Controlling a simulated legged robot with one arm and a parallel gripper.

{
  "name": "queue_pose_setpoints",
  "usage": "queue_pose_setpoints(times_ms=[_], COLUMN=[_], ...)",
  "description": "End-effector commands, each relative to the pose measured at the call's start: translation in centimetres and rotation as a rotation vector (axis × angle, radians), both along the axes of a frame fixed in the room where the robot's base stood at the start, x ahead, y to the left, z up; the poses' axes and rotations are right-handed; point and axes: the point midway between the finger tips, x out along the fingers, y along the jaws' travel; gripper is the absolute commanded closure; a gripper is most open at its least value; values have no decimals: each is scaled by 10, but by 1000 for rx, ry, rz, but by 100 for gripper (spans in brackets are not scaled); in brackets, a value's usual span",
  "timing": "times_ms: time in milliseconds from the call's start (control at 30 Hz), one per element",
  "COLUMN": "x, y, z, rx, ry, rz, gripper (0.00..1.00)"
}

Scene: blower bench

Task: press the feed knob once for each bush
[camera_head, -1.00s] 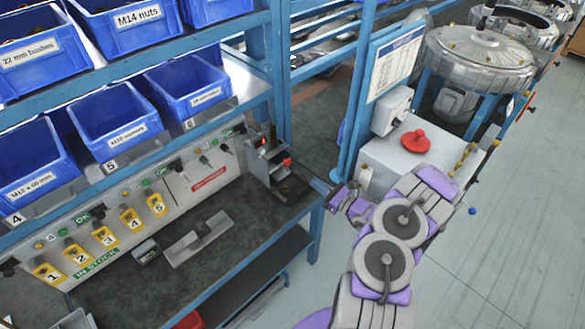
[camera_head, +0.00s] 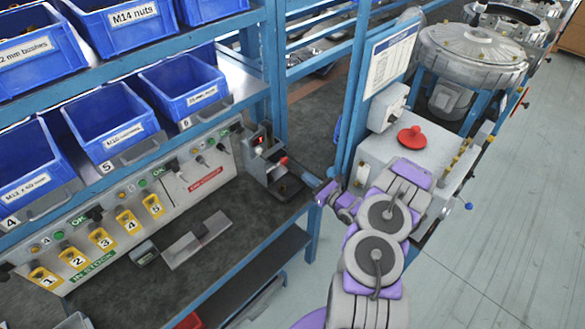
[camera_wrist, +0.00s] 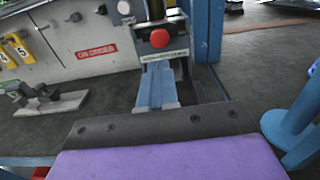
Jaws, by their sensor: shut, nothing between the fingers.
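A small dispenser (camera_head: 264,165) with a red knob (camera_head: 283,160) on its front stands at the right end of the bench. I take this to be the feed knob. In the wrist view the knob (camera_wrist: 159,38) is just beyond my fingertips, a little above them. My gripper (camera_head: 319,185) is shut and empty at the bench's right edge, apart from the knob. In the wrist view its blue fingers (camera_wrist: 158,88) point at the dispenser. A blue bin at top left is labelled for bushes (camera_head: 25,50). No loose bush can be made out.
A larger red button (camera_head: 411,137) sits on a grey box right of a blue post. A grey panel (camera_head: 180,185) with numbered yellow switches runs along the bench back. A grey metal fixture (camera_head: 195,240) lies on the bench. Blue bins fill the shelves above.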

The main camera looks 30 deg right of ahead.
Motion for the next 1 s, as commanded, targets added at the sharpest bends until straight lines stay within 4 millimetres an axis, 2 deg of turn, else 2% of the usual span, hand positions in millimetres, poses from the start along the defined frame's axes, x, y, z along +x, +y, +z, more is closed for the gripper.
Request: queue_pose_setpoints(times_ms=[200,400,600,1000], x=[41,67,79,81], y=[13,22,27,27], z=[-2,-1,0,0], rx=[-1,2,3,3], ry=[-3,-2,-1,-1], rz=[4,0,-1,-1], gripper=[100,100,100,100])
